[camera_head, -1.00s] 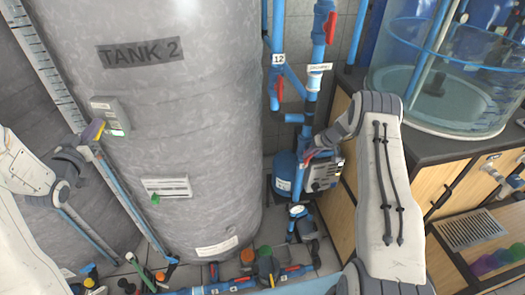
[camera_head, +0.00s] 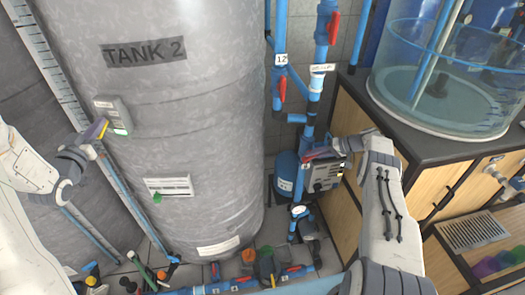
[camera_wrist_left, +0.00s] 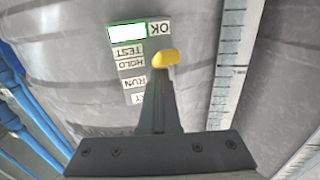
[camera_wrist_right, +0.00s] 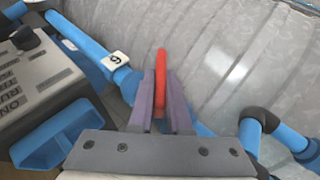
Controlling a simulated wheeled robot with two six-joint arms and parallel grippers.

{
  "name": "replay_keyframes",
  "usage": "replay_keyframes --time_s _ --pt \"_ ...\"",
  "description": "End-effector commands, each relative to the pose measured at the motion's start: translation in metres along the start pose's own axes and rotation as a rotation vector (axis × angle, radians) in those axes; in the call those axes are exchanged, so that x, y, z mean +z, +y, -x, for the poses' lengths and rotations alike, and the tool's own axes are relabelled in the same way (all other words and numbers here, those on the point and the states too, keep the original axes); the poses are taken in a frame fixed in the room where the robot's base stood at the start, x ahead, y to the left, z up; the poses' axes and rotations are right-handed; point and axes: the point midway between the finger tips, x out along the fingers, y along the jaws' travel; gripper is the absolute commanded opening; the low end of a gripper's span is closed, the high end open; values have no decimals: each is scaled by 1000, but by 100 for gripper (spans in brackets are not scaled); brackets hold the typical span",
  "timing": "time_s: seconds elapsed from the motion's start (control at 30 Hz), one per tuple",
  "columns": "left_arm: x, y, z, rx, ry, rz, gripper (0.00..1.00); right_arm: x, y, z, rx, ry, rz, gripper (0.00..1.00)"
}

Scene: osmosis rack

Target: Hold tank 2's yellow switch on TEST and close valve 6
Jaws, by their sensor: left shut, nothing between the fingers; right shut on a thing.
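Tank 2 (camera_head: 200,120) is the big grey cylinder. Its switch box (camera_head: 113,113) has a lit green-edged screen. In the left wrist view the yellow switch (camera_wrist_left: 166,57) sits beside the TEST and HOLD labels (camera_wrist_left: 130,57). My left gripper (camera_head: 98,130) is shut and empty, its tips (camera_wrist_left: 160,75) right at the switch, apparently touching it. My right gripper (camera_head: 310,156) is shut on a red valve handle (camera_wrist_right: 161,75), between its purple fingers (camera_wrist_right: 160,95). The handle stands at an angle to its blue pipe. A tag beside it (camera_wrist_right: 115,60) reads 6 or 9, turned.
A grey control box (camera_head: 324,174) and blue pump (camera_head: 286,172) are close to my right gripper. Other red-handled valves (camera_head: 282,89) are on the blue pipes above. A wooden cabinet (camera_head: 350,125) with a clear round tank (camera_head: 440,85) stands right. Pipes with coloured valves (camera_head: 245,283) run along the floor.

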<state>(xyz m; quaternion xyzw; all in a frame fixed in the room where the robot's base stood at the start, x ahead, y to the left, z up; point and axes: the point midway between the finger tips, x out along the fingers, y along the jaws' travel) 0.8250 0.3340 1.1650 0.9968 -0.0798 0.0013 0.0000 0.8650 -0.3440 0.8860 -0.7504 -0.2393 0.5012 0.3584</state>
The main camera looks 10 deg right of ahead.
Motion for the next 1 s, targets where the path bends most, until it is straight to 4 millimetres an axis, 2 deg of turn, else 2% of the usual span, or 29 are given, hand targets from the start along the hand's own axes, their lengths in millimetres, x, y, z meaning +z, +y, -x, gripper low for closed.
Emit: replay_keyframes --time_s 0.03,0.7,0.73,0.8,1.0 --pt "6 1 1 1 -15 5 0 -1 2 -2 -4 9 -3 0" --pt "5 3 -1 3 -13 4 0 3 0 1 -34 -2 -14 0" --pt "5 3 -1 3 -13 4 0 3 0 1 -34 -2 -14 24" --pt "5 3 -1 4 -13 4 0 3 0 1 -34 -2 -14 46" --pt "5 3 -1 4 -13 3 0 2 0 2 -32 0 -13 46"
